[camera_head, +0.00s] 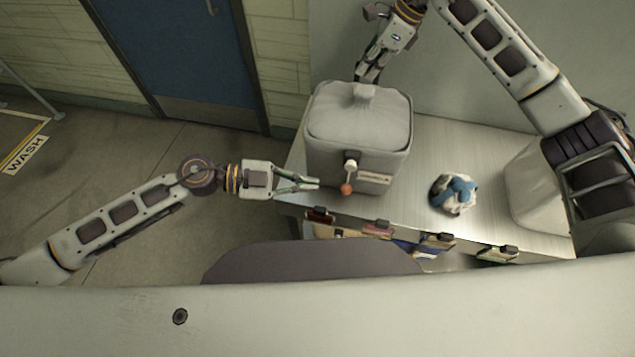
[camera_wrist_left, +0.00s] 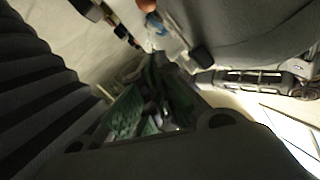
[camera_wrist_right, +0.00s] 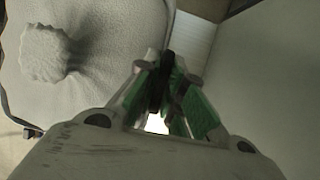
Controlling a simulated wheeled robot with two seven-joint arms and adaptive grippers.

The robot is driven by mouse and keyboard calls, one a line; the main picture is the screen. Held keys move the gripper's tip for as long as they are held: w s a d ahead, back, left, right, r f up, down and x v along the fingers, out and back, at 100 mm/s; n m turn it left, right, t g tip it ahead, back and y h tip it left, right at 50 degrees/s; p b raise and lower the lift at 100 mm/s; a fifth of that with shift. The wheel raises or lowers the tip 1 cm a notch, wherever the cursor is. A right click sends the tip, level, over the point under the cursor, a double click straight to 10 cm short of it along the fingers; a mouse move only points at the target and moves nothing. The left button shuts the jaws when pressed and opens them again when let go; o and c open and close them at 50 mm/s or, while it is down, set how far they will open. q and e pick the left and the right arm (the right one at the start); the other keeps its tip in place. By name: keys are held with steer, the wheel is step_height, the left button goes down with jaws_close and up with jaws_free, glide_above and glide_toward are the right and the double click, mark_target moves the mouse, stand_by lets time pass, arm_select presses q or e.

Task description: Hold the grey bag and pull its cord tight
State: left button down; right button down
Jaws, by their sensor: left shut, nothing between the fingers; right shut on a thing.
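The grey bag (camera_head: 330,160) stands upright on the metal table, its top gathered into a tuft (camera_head: 363,92). An orange ball (camera_head: 347,188) hangs from a white toggle (camera_head: 351,165) on its front. My left gripper (camera_head: 314,184) is shut and empty at the bag's front left, short of the ball. The ball's edge shows at the top of the left wrist view (camera_wrist_left: 147,5). My right gripper (camera_head: 366,78) is behind the bag. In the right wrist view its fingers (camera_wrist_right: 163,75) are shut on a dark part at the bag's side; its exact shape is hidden.
A blue and white bundle (camera_head: 455,193) lies on the table (camera_head: 420,215) right of the bag. A pale container (camera_head: 530,185) stands at the table's right end. Several coloured items with dark clips (camera_head: 437,241) hang along the front edge.

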arm_select(q)
steer(key=shift+v, duration=0.9)
arm_select(e)
steer(key=c, duration=1.5)
jaws_free()
steer(key=shift+o, duration=0.2)
steer(key=v, duration=1.2)
arm_select(q)
steer(key=shift+r, duration=0.1)
